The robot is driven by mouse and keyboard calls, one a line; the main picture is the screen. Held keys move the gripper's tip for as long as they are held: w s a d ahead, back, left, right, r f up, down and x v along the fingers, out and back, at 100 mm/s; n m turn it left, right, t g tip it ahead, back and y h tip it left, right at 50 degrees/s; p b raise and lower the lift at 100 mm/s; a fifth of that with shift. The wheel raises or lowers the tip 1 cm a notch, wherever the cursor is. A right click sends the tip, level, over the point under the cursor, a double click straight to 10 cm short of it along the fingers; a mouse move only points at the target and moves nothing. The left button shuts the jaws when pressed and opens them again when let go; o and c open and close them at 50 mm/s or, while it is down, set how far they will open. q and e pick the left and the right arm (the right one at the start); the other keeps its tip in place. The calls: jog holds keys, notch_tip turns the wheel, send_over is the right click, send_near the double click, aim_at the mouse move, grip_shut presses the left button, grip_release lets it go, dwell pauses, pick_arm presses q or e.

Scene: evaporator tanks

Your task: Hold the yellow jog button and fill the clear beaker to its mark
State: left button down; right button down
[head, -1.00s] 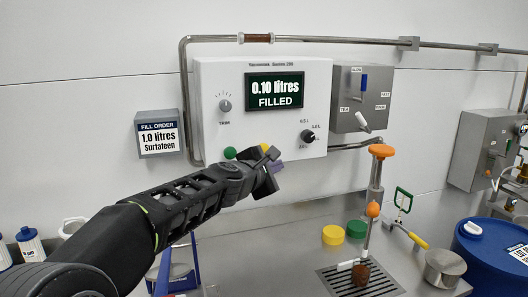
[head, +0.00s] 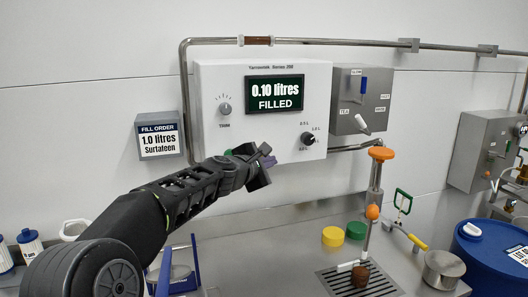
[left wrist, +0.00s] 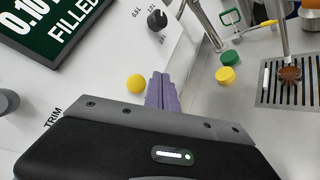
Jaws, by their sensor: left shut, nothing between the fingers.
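The yellow jog button (left wrist: 136,83) shows as a round knob on the white panel in the left wrist view. The shut purple fingers of my left gripper (left wrist: 162,92) are just beside it, with nothing between them; contact cannot be told. In the head view my left gripper (head: 268,159) is in front of the panel's lower edge and hides the yellow button. The white control panel (head: 225,75) has a display (head: 275,94) reading 0.10 litres FILLED. I cannot make out the clear beaker for certain. My right gripper is out of view.
A fill order sign (head: 158,140) reads 1.0 litres Surtafeen. An orange-topped dispenser (head: 381,153) stands behind a drain grate (head: 340,285). Yellow (head: 333,236) and green (head: 356,229) caps lie nearby. A blue drum (head: 485,245) stands at right.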

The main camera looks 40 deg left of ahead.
pick_arm(q)
jog(key=shift+w+a+p, duration=0.2)
jog(key=shift+w+a, duration=0.3)
jog(key=shift+a, duration=0.2)
jog(key=shift+w+a+p, duration=0.15)
jog(key=shift+w+a, duration=0.3)
jog(key=shift+a, duration=0.25)
dwell(1.0)
jog(key=shift+w+a, duration=0.25)
jog(key=shift+a, duration=0.05)
jog(key=shift+w+a+p, duration=0.3)
jog(key=shift+a+p, duration=0.05)
jog(key=shift+a, duration=0.1)
dwell(1.0)
jog(key=shift+s+d+b, duration=0.45)
jog(key=shift+s+d, duration=0.1)
jog(key=shift+d, duration=0.25)
jog(key=shift+s+d+b, duration=0.35)
jog(key=shift+s+d, duration=0.4)
jog(key=shift+d, duration=0.3)
jog(key=shift+s+d+b, duration=0.3)
jog(key=shift+s+d, duration=0.4)
jog(key=shift+d, duration=0.3)
